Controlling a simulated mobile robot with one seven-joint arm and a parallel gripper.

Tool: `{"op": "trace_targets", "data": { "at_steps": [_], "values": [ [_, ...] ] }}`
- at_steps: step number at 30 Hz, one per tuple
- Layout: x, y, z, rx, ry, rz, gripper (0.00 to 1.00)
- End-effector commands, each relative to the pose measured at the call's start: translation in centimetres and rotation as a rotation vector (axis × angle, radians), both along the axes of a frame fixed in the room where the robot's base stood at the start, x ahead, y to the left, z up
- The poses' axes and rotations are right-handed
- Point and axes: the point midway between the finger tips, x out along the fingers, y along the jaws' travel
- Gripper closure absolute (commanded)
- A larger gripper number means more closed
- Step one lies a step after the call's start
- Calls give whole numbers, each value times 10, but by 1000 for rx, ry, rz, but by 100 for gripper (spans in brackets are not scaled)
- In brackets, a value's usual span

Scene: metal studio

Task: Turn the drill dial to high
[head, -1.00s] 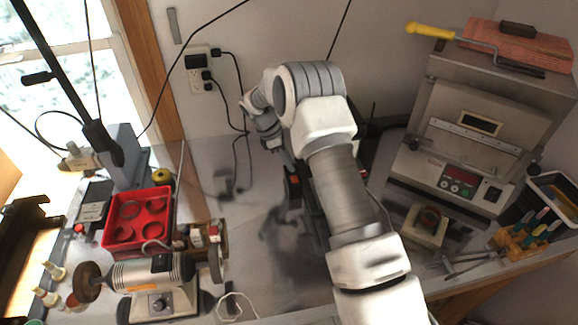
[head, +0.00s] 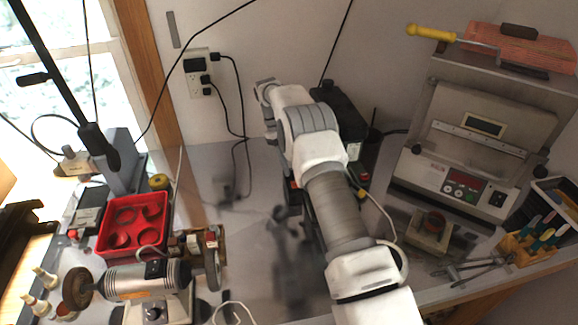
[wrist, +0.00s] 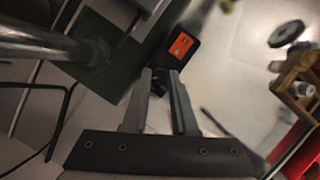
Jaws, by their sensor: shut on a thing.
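A dark machine housing (wrist: 115,80) fills the upper left of the wrist view, with an orange switch (wrist: 181,46) on its face. A small black dial (wrist: 158,84) sits below the switch. My gripper (wrist: 160,74) is shut on the dial, one grey finger on each side. The fingers hide part of the dial, and I cannot read any marking or setting. In the head view, my arm covers much of the dark machine (head: 342,108) and the dial is hidden.
A bench grinder (head: 155,280) and a red tray (head: 135,222) stand left on the bench. A small kiln (head: 475,150) stands right, beside pliers (head: 480,268) and a tool holder (head: 525,243). A cable (wrist: 60,110) runs beside the machine. The middle bench is partly clear.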

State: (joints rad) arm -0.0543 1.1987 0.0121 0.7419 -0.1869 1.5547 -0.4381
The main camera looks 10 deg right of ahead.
Motion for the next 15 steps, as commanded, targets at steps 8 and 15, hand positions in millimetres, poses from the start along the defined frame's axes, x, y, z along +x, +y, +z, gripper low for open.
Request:
{"op": "trace_targets", "data": {
  "at_steps": [8,15],
  "values": [
    [0,-1,-1,0,1,-147,100],
    [0,-1,0,1,0,-199,100]
  ]
}}
